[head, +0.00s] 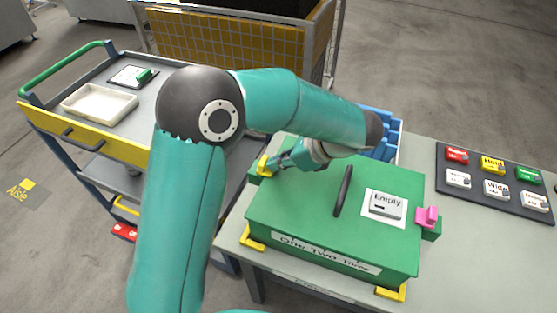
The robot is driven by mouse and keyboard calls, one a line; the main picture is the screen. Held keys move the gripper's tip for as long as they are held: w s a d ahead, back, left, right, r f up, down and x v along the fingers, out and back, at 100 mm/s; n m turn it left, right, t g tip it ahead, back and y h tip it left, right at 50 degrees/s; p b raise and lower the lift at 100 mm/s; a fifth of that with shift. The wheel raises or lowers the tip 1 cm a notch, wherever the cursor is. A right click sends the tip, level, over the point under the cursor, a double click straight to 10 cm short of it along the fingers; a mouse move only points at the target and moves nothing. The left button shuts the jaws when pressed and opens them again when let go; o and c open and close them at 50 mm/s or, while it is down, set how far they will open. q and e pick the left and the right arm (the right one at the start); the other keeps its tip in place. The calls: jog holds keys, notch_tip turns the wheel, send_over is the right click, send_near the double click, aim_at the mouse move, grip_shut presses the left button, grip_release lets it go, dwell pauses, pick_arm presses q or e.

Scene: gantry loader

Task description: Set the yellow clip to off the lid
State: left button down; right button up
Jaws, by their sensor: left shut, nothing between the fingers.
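The green box (310,234) stands on the grey table, with its green lid (300,200) closed and a black handle (343,191) on top. The yellow clip (263,165) is at the lid's far left corner, on a green block. My left gripper (275,165) is shut and empty, right beside the yellow clip; I cannot tell whether it touches it. A pink clip (427,217) is on the box's right side. My right gripper does not show.
A blue crate (392,128) stands behind the box. A dark board (495,180) with several labelled blocks lies at the right. A cart (60,124) with a white tray (98,104) stands at the left. Yellow corner brackets (391,293) edge the box.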

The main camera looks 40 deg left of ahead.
pick_arm(q)
jog(key=shift+s+a, duration=0.2)
jog(key=shift+a, duration=0.5)
jog(key=shift+s+a, duration=0.15)
jog(key=shift+a, duration=0.55)
jog(key=shift+d, duration=0.1)
jog(key=d, duration=0.2)
jog(key=w+d+p, duration=0.1)
jog(key=d, duration=0.1)
jog(key=shift+w+d+r, duration=0.1)
jog(key=shift+w+r, duration=0.05)
jog(key=v, duration=0.9)
jog(key=shift+d+r, duration=0.2)
